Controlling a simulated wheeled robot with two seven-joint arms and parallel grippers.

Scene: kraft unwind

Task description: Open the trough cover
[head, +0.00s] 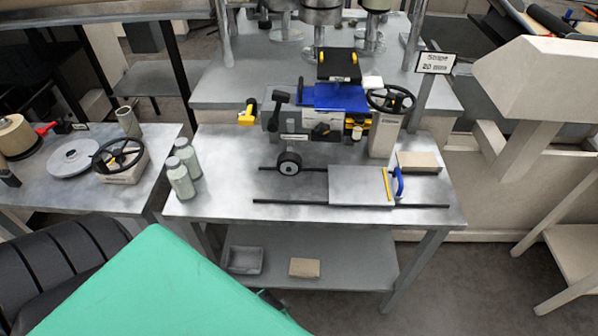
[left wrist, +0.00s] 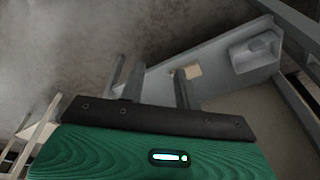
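A flat grey plate (head: 358,186), which looks like the trough cover, lies on two dark rails at the front right of the metal table. It has a yellow strip and an upright blue handle (head: 399,183) at its right edge. Whether anything lies under the plate is hidden. My left gripper (left wrist: 156,84) shows in the left wrist view with its two fingers apart and nothing between them. It points at the low shelf area, away from the plate. My right gripper is in neither view.
A machine with a blue block (head: 334,97) and a black handwheel (head: 390,98) stands behind the plate. A brown box (head: 418,162) is beside it. Two bottles (head: 181,177) stand at the table's left. The lower shelf (head: 345,262) holds a tray (head: 245,260) and a small box (head: 305,267).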

